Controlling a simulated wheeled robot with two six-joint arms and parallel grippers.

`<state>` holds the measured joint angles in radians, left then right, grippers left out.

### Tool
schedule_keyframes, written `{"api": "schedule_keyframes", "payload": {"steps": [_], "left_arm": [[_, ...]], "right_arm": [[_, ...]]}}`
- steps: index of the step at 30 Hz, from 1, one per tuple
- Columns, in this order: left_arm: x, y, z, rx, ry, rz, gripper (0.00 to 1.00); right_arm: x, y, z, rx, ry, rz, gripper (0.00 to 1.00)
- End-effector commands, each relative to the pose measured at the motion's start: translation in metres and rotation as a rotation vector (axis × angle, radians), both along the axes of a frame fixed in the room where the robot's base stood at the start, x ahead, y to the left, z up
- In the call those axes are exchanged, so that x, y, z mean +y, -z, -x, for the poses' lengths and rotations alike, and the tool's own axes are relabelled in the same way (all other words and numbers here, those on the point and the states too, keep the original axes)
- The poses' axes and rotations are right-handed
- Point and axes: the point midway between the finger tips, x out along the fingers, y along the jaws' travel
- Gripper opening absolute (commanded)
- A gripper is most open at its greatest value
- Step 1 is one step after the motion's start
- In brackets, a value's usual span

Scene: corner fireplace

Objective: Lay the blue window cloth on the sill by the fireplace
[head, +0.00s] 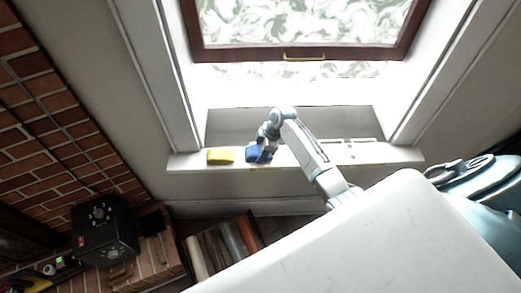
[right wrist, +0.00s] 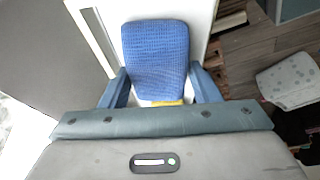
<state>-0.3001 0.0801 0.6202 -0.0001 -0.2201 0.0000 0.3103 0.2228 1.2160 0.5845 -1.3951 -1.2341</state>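The blue window cloth (head: 259,153) is at the white sill (head: 385,154), just right of a yellow cloth-like block (head: 220,156). My right gripper (head: 264,143) is at the blue cloth from above. In the right wrist view the blue cloth (right wrist: 156,55) fills the space between the two fingers of my right gripper (right wrist: 158,80), and both fingertips meet its side edges. I cannot tell whether its underside touches the sill. A bit of yellow (right wrist: 168,103) shows below the cloth there. My left gripper is not in view.
A window with a brown frame (head: 290,54) stands behind the sill. A brick fireplace wall (head: 50,110) is at the left, with a black box-like device (head: 103,228) below. Books (head: 222,248) stand under the sill. The sill right of my right arm looks mostly clear.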

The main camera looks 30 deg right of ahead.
Motion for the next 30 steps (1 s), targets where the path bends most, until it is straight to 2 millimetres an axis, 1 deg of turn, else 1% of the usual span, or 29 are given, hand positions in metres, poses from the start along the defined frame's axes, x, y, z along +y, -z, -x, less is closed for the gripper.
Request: {"api": "schedule_keyframes", "payload": {"steps": [1,3,4,13,16,20,24,30], "left_arm": [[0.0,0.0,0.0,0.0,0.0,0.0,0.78],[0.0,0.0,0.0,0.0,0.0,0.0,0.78],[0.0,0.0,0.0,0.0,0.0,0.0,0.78],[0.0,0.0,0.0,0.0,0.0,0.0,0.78],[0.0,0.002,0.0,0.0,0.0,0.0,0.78],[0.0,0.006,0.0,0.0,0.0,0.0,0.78],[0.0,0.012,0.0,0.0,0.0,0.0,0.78],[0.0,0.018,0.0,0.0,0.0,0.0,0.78]], "right_arm": [[0.0,0.0,0.0,0.0,0.0,0.0,0.64],[0.0,0.0,0.0,0.0,0.0,0.0,0.78],[0.0,0.0,0.0,0.0,0.0,0.0,0.82],[-0.001,-0.001,0.0,-0.001,0.0,0.0,0.82],[-0.004,-0.007,0.001,-0.002,0.001,0.001,0.82],[-0.011,-0.025,0.005,-0.004,0.0,0.003,0.82],[-0.021,-0.053,0.009,-0.005,-0.001,0.003,0.82],[-0.033,-0.084,0.015,-0.002,0.0,0.003,0.82]]}}
